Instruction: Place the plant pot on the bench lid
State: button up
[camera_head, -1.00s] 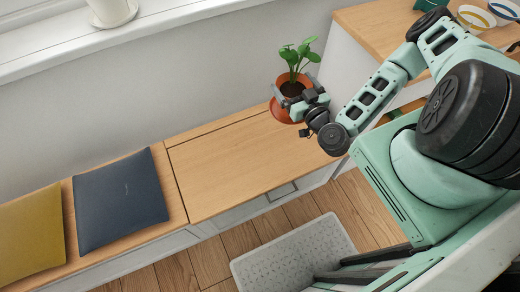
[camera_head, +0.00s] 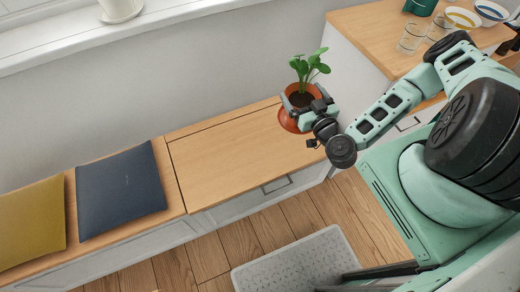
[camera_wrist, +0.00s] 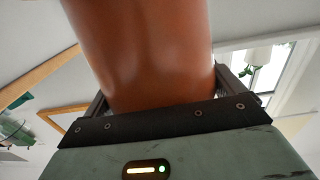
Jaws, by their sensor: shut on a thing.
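The plant pot (camera_head: 290,120) is terracotta orange with dark soil and a green leafy plant (camera_head: 309,67). My gripper (camera_head: 308,106) is shut on it and holds it upright at the right end of the bench lid (camera_head: 230,155). The lid is light wood, closed and otherwise bare. I cannot tell whether the pot's base touches the lid. In the wrist view the pot (camera_wrist: 145,50) fills the upper middle, between the two fingers. Its base and the plant are hidden there.
A navy cushion (camera_head: 121,193) and a mustard cushion (camera_head: 32,222) lie on the bench left of the lid. A wooden counter (camera_head: 372,45) with glasses (camera_head: 412,37) and bowls (camera_head: 462,18) stands right. A grey mat (camera_head: 290,266) lies on the floor in front.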

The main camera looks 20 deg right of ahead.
aim_at(303, 96)
jog(key=shift+w+d+f+b, duration=0.25)
jog(key=shift+w+f+b, duration=0.2)
jog(key=shift+w+b, duration=0.05)
jog(key=f+b, duration=0.1)
jog(key=b, duration=0.1)
jog(key=w+d+f+y+b, duration=0.1)
jog(key=b, duration=0.1)
jog(key=shift+w+d+f+n, duration=0.2)
jog(key=shift+w+n, duration=0.05)
jog(key=shift+n, duration=0.15)
jog(key=w+d+f+n+y+b, duration=0.2)
jog(key=f+b, duration=0.5)
jog(key=b, duration=0.8)
jog(key=w+d+f+n+g+y+b, duration=0.1)
jog(key=w+d+f+y+b, duration=0.3)
jog(key=b, duration=1.2)
notch_tip(303, 96, down, 4)
jog(key=shift+w+r+n+g, duration=0.25)
jog(key=shift+n+g, duration=0.05)
jog(key=shift+n, duration=0.2)
notch_tip(303, 96, down, 10)
jog(key=b, duration=0.3)
jog(key=shift+b, duration=0.35)
jog(key=o, duration=1.6)
jog(key=shift+d, duration=0.1)
